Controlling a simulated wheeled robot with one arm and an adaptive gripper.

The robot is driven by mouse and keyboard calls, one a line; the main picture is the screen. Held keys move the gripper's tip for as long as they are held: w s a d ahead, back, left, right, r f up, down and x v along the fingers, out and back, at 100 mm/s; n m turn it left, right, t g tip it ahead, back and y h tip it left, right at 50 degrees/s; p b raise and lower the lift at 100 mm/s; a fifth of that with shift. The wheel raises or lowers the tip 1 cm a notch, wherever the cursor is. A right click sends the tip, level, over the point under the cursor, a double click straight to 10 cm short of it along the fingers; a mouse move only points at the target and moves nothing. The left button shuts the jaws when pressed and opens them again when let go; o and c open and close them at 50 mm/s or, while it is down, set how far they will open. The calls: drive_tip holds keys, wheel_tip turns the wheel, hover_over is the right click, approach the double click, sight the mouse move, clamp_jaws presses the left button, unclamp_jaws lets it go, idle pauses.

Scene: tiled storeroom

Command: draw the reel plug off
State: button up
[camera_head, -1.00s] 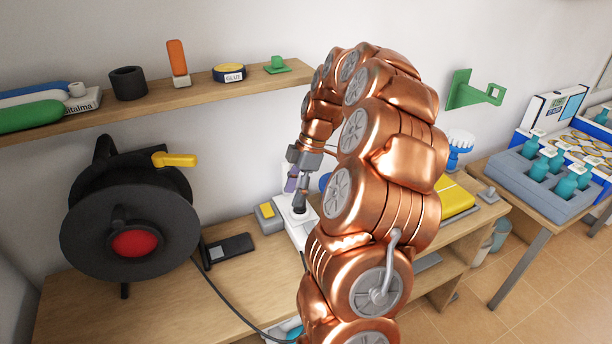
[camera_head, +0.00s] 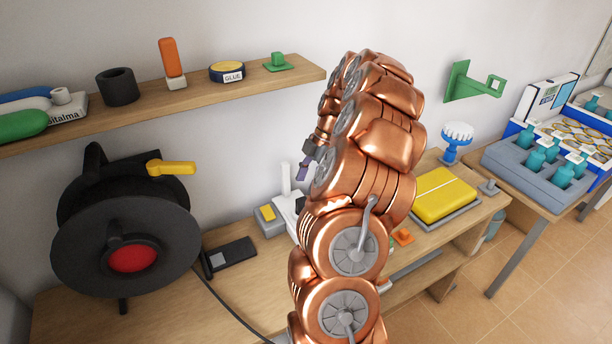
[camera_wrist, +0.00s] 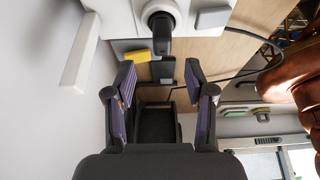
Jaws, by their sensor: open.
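The black plug (camera_wrist: 158,40) sits at a round opening in the white socket box (camera_wrist: 118,18) in the wrist view; I cannot tell how deep it is seated. My gripper (camera_wrist: 160,75) is open, its two purple-padded fingers apart and pointing toward the plug, with nothing clearly held between them. In the head view my arm hides most of my gripper and the plug; only a purple finger (camera_head: 305,168) shows above the socket box (camera_head: 285,212). The black cable reel (camera_head: 125,225) with a red hub and yellow handle stands at the left of the bench.
A dark handheld device (camera_head: 230,255) and a grey-yellow box (camera_head: 268,218) lie left of the socket box. A shelf (camera_head: 200,100) with small items runs above. A yellow case (camera_head: 443,195) and blue brush (camera_head: 455,140) are right of my arm.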

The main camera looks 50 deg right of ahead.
sight(303, 199)
drive_tip(key=x, duration=0.2)
drive_tip(key=p+x, duration=0.2)
drive_tip(key=x, duration=0.1)
drive_tip(key=shift+s+f, duration=0.25)
drive_tip(key=shift+f, duration=0.2)
drive_tip(key=shift+w+a+f, duration=0.15)
drive_tip(key=shift+a+f, duration=0.1)
drive_tip(key=shift+f, duration=0.4)
clamp_jaws()
